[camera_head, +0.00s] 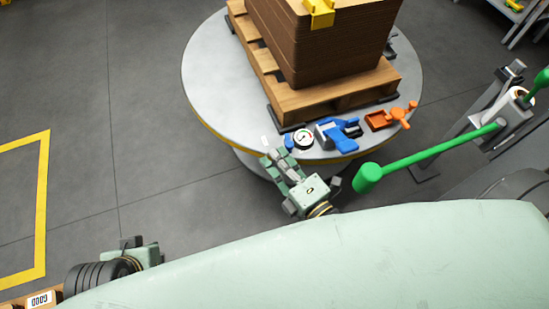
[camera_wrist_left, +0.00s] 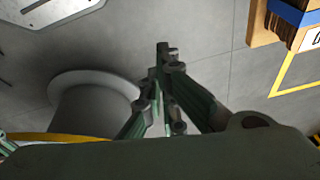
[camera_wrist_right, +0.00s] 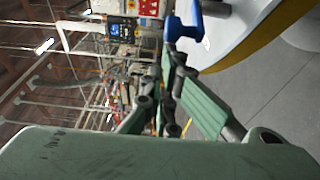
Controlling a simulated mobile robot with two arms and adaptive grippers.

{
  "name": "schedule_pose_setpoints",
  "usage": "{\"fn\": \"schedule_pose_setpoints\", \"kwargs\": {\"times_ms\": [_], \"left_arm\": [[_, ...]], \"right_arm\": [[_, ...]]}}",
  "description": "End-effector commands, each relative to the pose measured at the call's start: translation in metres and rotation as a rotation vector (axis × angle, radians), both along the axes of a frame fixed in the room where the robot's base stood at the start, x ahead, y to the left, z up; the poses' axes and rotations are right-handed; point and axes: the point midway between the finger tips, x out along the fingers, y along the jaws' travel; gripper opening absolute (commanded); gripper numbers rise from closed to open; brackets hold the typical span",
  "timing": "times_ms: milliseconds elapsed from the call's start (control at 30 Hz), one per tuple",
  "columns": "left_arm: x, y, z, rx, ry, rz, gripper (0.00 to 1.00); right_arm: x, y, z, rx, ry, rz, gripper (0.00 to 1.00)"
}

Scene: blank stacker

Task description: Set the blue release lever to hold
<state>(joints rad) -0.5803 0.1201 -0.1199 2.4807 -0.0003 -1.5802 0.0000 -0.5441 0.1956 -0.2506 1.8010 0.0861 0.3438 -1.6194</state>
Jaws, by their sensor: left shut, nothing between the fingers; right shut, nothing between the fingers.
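The blue release lever (camera_head: 337,133) sits at the front edge of the round grey turntable (camera_head: 215,85), between a dial gauge and an orange lever. A blue part of it also shows in the right wrist view (camera_wrist_right: 182,28), just beyond the fingertips. My right gripper (camera_head: 268,150) is shut and empty, at the turntable's front edge, to the left of the blue lever. In the head view it looks apart from the lever; contact is unclear in the wrist view. My left gripper (camera_wrist_left: 162,50) is shut and empty, low on the left, pointed over the floor.
A pallet (camera_head: 340,92) with a brown stack (camera_head: 325,45) stands on the turntable. The gauge (camera_head: 303,138) and orange lever (camera_head: 392,116) flank the blue lever. A long green handle (camera_head: 430,153) reaches in from the right.

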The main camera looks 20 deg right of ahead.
Motion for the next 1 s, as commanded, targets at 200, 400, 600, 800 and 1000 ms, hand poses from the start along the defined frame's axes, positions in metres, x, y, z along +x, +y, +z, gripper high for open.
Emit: {"fn": "schedule_pose_setpoints", "kwargs": {"times_ms": [200,400,600,800,1000], "left_arm": [[0.0,0.0,0.004,0.0,0.0,0.0,0.0],[0.0,0.0,0.016,0.0,-0.001,0.0,0.0],[0.009,-0.002,-0.01,0.0,0.016,-0.001,0.0],[0.011,-0.002,-0.024,0.0,0.021,-0.002,0.0],[0.011,-0.002,-0.025,0.0,0.021,-0.002,0.0]], "right_arm": [[-0.001,-0.002,0.002,-0.004,-0.002,0.026,0.0],[-0.007,-0.012,0.003,-0.009,-0.002,0.143,0.0],[-0.013,-0.023,0.002,0.001,0.001,0.209,0.0],[-0.014,-0.026,0.0,0.001,0.0,0.208,0.0],[-0.014,-0.026,0.0,0.001,0.0,0.208,0.0]]}}
